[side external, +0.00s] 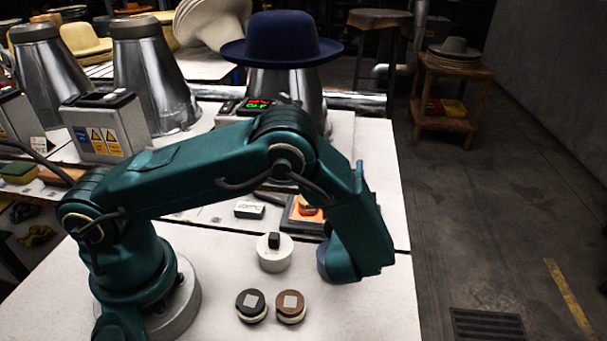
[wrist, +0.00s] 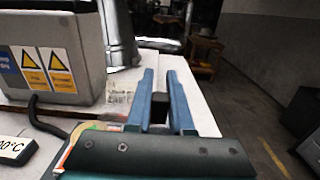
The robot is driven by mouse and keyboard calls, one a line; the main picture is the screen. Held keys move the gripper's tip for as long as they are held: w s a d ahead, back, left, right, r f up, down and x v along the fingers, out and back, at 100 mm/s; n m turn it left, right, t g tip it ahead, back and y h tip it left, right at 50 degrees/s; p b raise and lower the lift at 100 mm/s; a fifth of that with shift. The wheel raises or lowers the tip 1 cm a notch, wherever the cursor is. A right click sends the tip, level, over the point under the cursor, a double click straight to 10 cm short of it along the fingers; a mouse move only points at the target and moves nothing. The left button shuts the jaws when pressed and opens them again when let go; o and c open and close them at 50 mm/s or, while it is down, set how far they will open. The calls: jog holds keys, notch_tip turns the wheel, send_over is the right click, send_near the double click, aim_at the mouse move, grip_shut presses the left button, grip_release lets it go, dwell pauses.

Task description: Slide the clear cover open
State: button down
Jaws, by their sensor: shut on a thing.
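In the wrist view, the two blue-green fingers of my gripper (wrist: 162,105) are closed on a small dark block (wrist: 158,110), which looks like the grip of the clear cover. An orange part (wrist: 76,143) with a pale see-through edge shows to the left, partly hidden by my gripper's body. In the side view, the orange unit (side external: 308,207) sits on a dark plate at the front of the press bench, just left of my forearm. My fingertips are hidden behind my arm there. The clear cover itself is hard to make out, and how far it is open I cannot tell.
A grey box with warning labels (side external: 103,125) stands at the left, also in the wrist view (wrist: 52,55). A navy hat (side external: 282,38) sits on a metal cone. A white round block (side external: 274,252) and two small round pieces (side external: 270,306) stand on the front table.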

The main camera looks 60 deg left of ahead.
jog(key=shift+w+d, duration=1.15)
jog(key=c, duration=0.8)
grip_release()
jog(key=shift+v, duration=2.6)
jog(key=shift+r, duration=0.1)
